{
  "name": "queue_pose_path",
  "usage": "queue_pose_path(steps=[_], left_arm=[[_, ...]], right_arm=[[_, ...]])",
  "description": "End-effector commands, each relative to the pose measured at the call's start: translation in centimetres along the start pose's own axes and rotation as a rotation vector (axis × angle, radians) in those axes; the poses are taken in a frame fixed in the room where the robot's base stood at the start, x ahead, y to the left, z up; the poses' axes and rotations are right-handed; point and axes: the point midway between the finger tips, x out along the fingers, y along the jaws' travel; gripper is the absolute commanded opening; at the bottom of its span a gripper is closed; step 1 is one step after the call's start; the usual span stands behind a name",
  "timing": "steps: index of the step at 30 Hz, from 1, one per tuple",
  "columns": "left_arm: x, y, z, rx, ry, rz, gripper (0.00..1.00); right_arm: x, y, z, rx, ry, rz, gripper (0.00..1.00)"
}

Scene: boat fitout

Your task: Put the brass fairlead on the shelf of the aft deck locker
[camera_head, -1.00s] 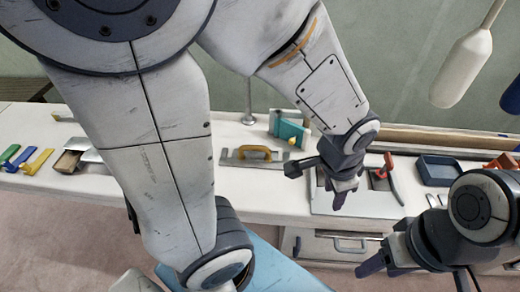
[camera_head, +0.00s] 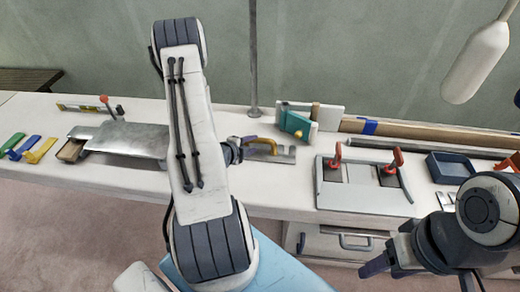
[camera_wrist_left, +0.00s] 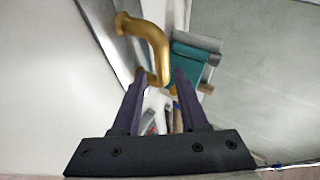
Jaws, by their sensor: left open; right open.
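No grip shows. My right gripper (camera_head: 420,272) is open and empty in front of the bench. I cannot make out the aft deck locker for sure.
A teal-and-white box-like piece (camera_head: 297,122) stands behind the bar. Right of it lies a grey panel (camera_head: 365,198) with red-handled clamps. A dark blue tray (camera_head: 450,167) is further right. A drawer front (camera_head: 340,243) is below.

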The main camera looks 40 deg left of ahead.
Motion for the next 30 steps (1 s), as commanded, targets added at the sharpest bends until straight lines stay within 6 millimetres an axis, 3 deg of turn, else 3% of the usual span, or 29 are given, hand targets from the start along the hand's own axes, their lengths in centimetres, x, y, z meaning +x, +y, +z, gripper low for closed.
queue_pose_path(steps=[3, 11, 21, 29, 30], left_arm=[[2.0, -0.1, -0.2, 0.003, 0.004, 0.001, 0.43], [4.3, -0.2, -0.2, 0.001, 0.003, 0.001, 0.43], [8.8, -0.4, -0.4, 0.001, 0.002, 0.002, 0.43], [9.1, -0.4, -0.4, -0.001, 0.001, 0.002, 0.43], [9.1, -0.4, -0.4, -0.001, 0.001, 0.002, 0.36]], right_arm=[[-0.4, 0.0, 0.0, 0.000, 0.000, 0.000, 0.58], [-0.7, -0.1, 0.0, 0.000, 0.000, 0.000, 0.58], [-1.8, -0.1, -0.1, 0.000, 0.000, 0.000, 0.58], [-1.8, -0.1, -0.1, 0.000, 0.000, 0.000, 0.58], [-1.8, -0.1, -0.1, 0.000, 0.000, 0.000, 0.58]])
